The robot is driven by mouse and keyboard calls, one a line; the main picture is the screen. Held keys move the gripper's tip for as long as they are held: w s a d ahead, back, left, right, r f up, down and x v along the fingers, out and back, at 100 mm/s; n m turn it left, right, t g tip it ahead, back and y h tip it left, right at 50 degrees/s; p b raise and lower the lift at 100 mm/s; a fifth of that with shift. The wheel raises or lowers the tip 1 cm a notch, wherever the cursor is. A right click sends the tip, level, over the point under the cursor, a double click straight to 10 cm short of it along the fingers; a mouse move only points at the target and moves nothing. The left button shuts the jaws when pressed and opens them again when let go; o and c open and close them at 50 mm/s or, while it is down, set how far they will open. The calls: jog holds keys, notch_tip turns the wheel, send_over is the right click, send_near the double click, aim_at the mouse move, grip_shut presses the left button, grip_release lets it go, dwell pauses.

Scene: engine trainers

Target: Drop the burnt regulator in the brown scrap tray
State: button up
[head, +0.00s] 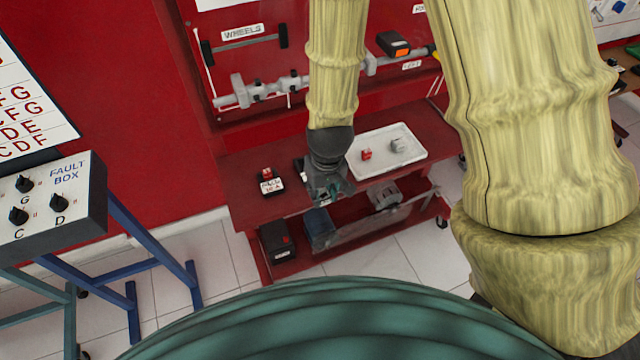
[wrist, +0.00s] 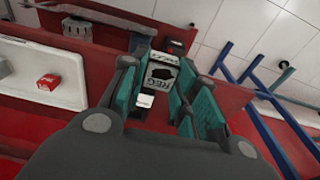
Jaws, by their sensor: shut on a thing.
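My gripper (head: 328,190) is above the front part of the red bench, left of the white tray. In the head view the regulator is hidden or too small to tell behind my gripper. I cannot make out a brown scrap tray in either view.
The white tray (head: 415,155) holds a small red part (head: 366,154) and a grey part (head: 398,145). A black box (head: 277,240) stands on the lower shelf. The fault box (head: 55,200) is at the left.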

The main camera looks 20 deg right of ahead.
aim_at(323, 194)
jog(key=shift+r+p, duration=2.75)
jog(key=shift+r, duration=0.2)
